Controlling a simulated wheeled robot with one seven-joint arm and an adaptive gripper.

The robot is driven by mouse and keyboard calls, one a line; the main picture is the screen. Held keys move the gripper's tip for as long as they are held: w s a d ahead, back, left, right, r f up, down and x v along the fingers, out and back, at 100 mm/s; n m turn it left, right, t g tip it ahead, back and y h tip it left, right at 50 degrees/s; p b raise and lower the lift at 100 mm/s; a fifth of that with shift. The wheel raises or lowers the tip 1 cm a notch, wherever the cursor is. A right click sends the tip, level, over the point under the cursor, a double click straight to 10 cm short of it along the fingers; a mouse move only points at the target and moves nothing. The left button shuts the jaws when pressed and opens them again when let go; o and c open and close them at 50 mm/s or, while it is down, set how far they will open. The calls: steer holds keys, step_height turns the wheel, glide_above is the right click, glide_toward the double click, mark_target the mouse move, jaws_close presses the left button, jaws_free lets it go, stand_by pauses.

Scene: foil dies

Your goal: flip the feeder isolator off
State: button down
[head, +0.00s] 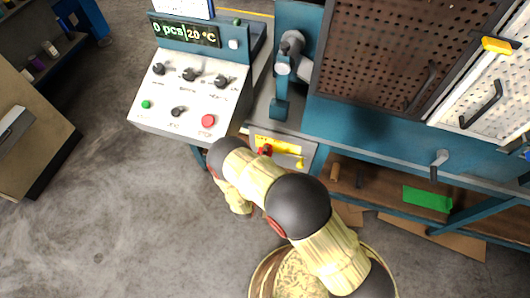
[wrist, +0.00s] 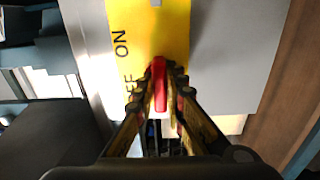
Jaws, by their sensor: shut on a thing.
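The feeder isolator has a yellow plate (wrist: 182,25) on a grey panel, with a red handle (wrist: 159,82). In the wrist view the plate carries the word ON and, below it, a partly covered word ending in F. My gripper (wrist: 162,88) is shut on the red handle, with one finger on each side of it. In the head view the yellow plate (head: 285,146) and the red handle (head: 265,150) show just beyond my arm. My arm covers most of my gripper there.
A sloped control box (head: 190,95) with knobs and a red button (head: 208,121) stands left of the isolator. A perforated guard (head: 405,55) is at the right.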

steer(key=shift+f, duration=0.1)
stand_by(0.3)
steer(key=c, duration=1.8)
jaws_free()
steer(key=shift+c, duration=0.2)
steer(key=shift+s, duration=0.1)
steer(key=v, duration=1.1)
steer(key=shift+s+a, duration=0.15)
steer(key=shift+s, duration=0.25)
